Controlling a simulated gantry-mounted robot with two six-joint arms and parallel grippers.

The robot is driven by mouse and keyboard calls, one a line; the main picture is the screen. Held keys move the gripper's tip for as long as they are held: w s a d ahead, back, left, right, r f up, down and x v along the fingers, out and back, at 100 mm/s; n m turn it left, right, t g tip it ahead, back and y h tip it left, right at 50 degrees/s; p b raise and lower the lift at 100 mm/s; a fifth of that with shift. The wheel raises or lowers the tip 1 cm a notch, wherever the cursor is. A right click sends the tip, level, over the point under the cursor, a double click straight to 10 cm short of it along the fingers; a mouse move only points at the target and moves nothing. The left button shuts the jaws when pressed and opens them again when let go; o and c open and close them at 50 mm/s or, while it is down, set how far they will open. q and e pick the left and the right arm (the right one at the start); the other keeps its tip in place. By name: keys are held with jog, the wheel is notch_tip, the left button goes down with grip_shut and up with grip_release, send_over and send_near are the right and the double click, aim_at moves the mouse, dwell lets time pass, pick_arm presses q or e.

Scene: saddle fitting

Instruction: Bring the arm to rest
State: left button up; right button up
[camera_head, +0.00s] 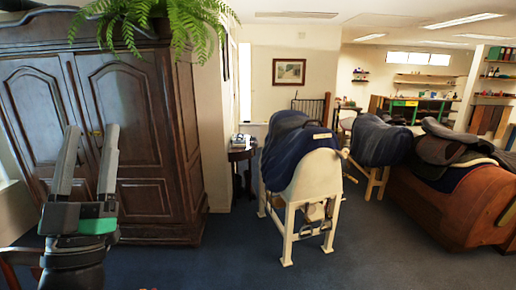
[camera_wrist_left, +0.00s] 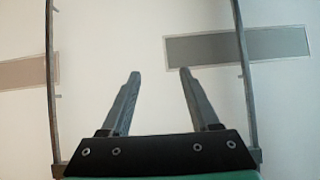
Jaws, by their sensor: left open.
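My left gripper (camera_head: 90,160) stands upright at the left of the head view, in front of a dark wooden wardrobe. Its two fingers point up and are spread apart with nothing between them. In the left wrist view the same gripper (camera_wrist_left: 158,80) shows its fingers apart and empty against a pale surface, perhaps the ceiling. My right gripper is in neither view.
The carved wardrobe (camera_head: 135,130) stands close behind my left gripper, with a green fern (camera_head: 165,18) on top. A saddle stand with a dark blue cover (camera_head: 290,150) stands mid-room. Saddles lie on a brown stand (camera_head: 440,205) at right. Blue carpet (camera_head: 350,265) is clear in front.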

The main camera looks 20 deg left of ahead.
pick_arm(q)
jog(key=s+d+r+m+t+h, duration=0.1)
jog(key=s+d+r+m+h, duration=0.15)
jog(key=d+h, duration=0.6)
jog(key=s+d+r+m+t+h, duration=0.15)
jog(key=d+m+h, duration=0.25)
jog(key=d+h, duration=0.4)
notch_tip(320, 180, up, 18)
jog(key=d+y+p, duration=0.1)
jog(key=p, duration=1.7)
notch_tip(320, 180, down, 53)
jog(key=b, duration=5.3)
jog(key=shift+w+g, duration=0.15)
jog(key=shift+g, duration=0.3)
jog(key=shift+f, duration=0.1)
